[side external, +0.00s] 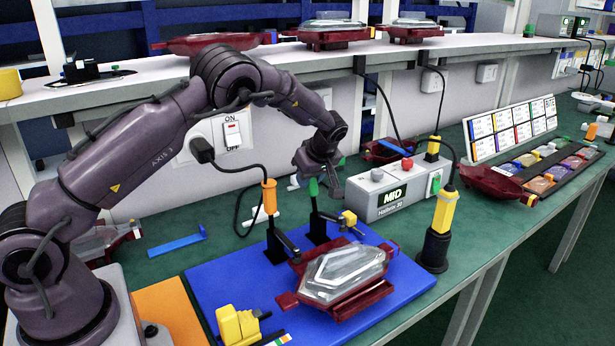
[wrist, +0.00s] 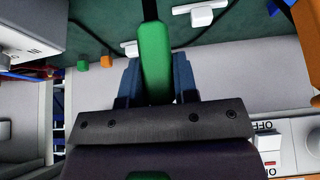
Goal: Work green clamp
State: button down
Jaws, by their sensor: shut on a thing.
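The green clamp's upright handle (side external: 313,187) stands above its dark base (side external: 318,228) at the back edge of the blue board (side external: 218,290). My gripper (side external: 325,182) is at the handle's height, shut on it. In the wrist view my gripper (wrist: 156,85) has its two blue fingers on either side of the green handle (wrist: 155,50). A tail lamp (side external: 345,268) with a clear lens and dark red housing lies on the board in front of the clamp. The exact finger contact is small in the side view.
An orange-handled clamp (side external: 268,195) stands just left of the green one. A yellow clamp (side external: 237,325) is at the board's front left. A grey control box (side external: 392,190) and a yellow-black tool (side external: 442,215) stand to the right. More lamps sit on the shelf (side external: 450,48).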

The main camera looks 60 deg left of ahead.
jog(key=shift+d+r+y, duration=0.2)
jog(key=shift+d+y, duration=1)
jog(key=shift+y, duration=0.4)
jog(key=c, duration=0.9)
grip_release()
jog(key=shift+r, duration=0.1)
jog(key=v, duration=1.3)
